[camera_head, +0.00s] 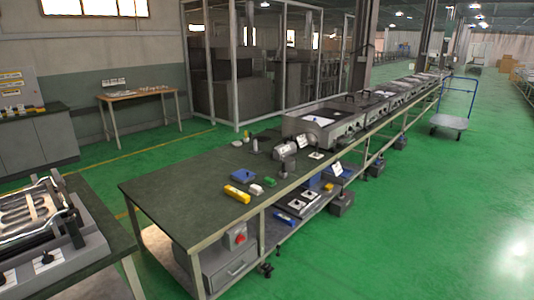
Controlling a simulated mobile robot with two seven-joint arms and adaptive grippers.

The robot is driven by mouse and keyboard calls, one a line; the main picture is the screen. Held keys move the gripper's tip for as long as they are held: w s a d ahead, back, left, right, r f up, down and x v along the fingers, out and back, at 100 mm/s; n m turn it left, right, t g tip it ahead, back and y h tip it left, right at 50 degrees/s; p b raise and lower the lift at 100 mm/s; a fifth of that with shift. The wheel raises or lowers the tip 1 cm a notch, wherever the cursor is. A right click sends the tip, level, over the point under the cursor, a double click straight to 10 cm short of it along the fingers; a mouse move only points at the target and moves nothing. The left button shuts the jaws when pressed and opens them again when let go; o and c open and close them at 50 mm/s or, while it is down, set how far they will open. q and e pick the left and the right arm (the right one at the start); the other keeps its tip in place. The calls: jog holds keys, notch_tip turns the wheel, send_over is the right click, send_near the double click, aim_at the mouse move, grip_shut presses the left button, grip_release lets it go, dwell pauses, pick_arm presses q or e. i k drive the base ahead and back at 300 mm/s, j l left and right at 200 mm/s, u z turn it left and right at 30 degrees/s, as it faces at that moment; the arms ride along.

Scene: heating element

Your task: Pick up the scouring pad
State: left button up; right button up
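Neither of my grippers is in view. Several small items lie on the dark top of the long workbench (175,190). A small green item (269,182) lies near its front edge; it may be the scouring pad, but it is too small to tell. Left of it are a small white item (256,189) and a yellow item (237,193). A blue item (243,175) lies just behind them.
A metal fixture with looped bars (35,212) stands on a table at the lower left. A wooden table (140,94) stands by the back wall. A blue-handled cart (450,122) is at the right. Green floor is clear at the right front.

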aim_at(268, 182)
jog(key=i+z, duration=0.3)
jog(key=i, duration=0.5)
jog(key=i+j+z, duration=0.3)
jog(key=i, duration=0.45)
jog(key=i+l, duration=0.15)
jog(key=i, duration=0.35)
jog(key=i+l, duration=0.1)
jog(key=i, duration=0.45)
jog(key=i+l, duration=0.15)
jog(key=i, duration=0.35)
jog(key=i+j+u, duration=0.1)
jog(key=i+u, duration=0.8)
jog(key=u, duration=0.15)
